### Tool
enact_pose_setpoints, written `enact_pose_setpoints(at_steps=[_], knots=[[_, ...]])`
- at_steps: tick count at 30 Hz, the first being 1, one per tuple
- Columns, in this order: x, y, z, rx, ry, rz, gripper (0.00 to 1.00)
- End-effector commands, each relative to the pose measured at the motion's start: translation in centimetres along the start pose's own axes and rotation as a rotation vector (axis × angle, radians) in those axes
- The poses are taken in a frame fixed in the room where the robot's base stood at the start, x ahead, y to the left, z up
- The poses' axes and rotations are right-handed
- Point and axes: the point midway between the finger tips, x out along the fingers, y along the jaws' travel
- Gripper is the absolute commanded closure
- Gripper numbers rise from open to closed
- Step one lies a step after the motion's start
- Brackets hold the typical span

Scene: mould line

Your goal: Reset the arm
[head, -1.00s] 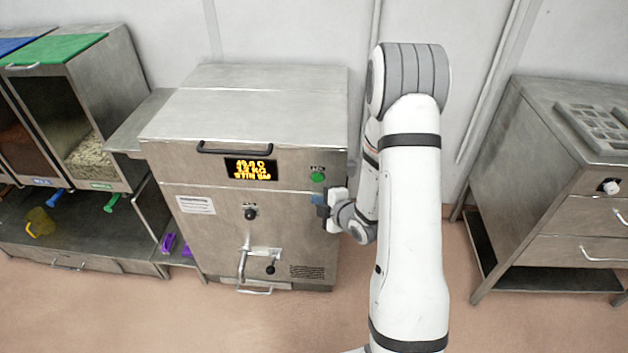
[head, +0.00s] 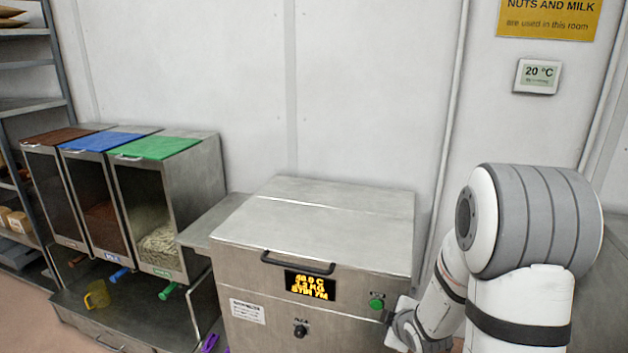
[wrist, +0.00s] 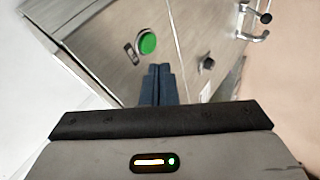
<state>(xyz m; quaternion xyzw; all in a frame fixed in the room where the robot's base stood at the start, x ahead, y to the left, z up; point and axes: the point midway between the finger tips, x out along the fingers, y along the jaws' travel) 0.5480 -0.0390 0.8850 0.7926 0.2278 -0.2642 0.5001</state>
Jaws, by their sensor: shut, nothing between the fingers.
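My gripper (wrist: 158,72) shows in the wrist view with its two dark fingers together and nothing between them. It points at the front of the steel machine (wrist: 100,45), beside a green button (wrist: 148,43). A dark knob (wrist: 207,65) is to the right of the fingers in that view. In the head view my arm comes in at the right, and the gripper (head: 388,317) is partly hidden at the machine's right front edge, just below the green button (head: 376,304). I cannot tell whether the fingers touch the machine.
The steel machine (head: 330,225) has a lid handle and a lit display (head: 310,285). Bins with brown, blue and green lids (head: 158,148) stand to the left, with a yellow scoop (head: 97,295) below. Shelves (head: 30,105) are far left. A wall thermometer (head: 537,77) hangs upper right.

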Motion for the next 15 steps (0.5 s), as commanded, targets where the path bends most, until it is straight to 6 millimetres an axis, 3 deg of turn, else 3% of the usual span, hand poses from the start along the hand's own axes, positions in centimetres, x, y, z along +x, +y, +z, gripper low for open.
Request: enact_pose_setpoints(at_steps=[3, 7, 15], knots=[[-3.8, 1.2, -0.4, 0.162, -0.113, -0.032, 1.00], [-8.3, 1.2, -0.7, 0.367, -0.234, -0.072, 1.00], [-18.9, -1.8, -2.4, 0.815, -0.448, -0.167, 1.00]])
